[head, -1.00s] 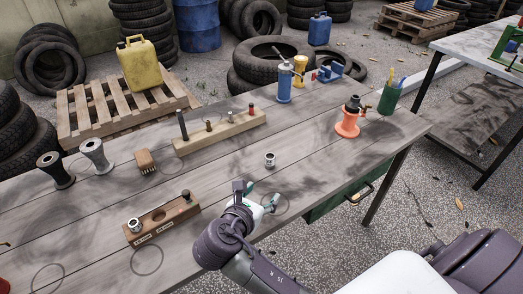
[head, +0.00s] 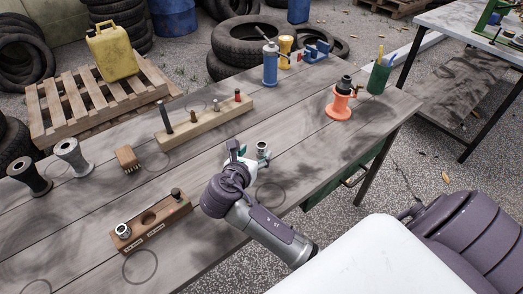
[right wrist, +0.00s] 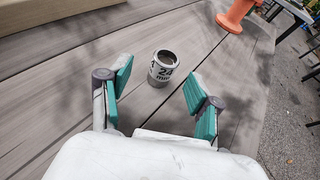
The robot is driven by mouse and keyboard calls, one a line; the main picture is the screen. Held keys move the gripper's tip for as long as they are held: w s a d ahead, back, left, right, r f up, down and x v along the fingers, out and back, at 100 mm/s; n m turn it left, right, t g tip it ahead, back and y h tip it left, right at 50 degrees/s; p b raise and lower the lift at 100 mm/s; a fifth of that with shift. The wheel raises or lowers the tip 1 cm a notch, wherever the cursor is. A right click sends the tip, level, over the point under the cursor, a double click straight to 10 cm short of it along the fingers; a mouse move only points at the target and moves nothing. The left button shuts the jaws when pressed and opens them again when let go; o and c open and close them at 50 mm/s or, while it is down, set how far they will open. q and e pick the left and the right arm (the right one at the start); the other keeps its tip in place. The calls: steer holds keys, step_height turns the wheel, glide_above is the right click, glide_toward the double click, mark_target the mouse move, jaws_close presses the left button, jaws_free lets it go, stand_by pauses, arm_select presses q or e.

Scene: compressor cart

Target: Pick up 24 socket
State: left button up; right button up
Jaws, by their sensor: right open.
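The 24 socket (right wrist: 163,68) is a short metal cylinder marked "24 mm" and stands upright on the wooden table. In the right wrist view it sits ahead of and between my open right fingers (right wrist: 160,90), not touched by them. In the head view the socket (head: 262,149) shows just beside the right gripper (head: 243,155), which partly hides the tabletop there. The right gripper is open and empty, with teal finger pads. My left gripper is not in view.
A wooden socket holder (head: 152,226) with an empty hole stands at the front left. A long block with upright pegs (head: 205,120) lies behind the socket. An orange spool (head: 340,104) stands to the right, a brush (head: 127,158) to the left. Table around the socket is clear.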

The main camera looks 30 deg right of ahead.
mark_target(260, 149)
steer(key=x, duration=0.5)
steer(key=shift+s+d+b, duration=0.15)
steer(key=shift+d+b, duration=0.05)
steer(key=shift+b, duration=0.1)
steer(key=shift+a+r, duration=0.1)
jaws_close()
steer(key=shift+r, duration=0.1)
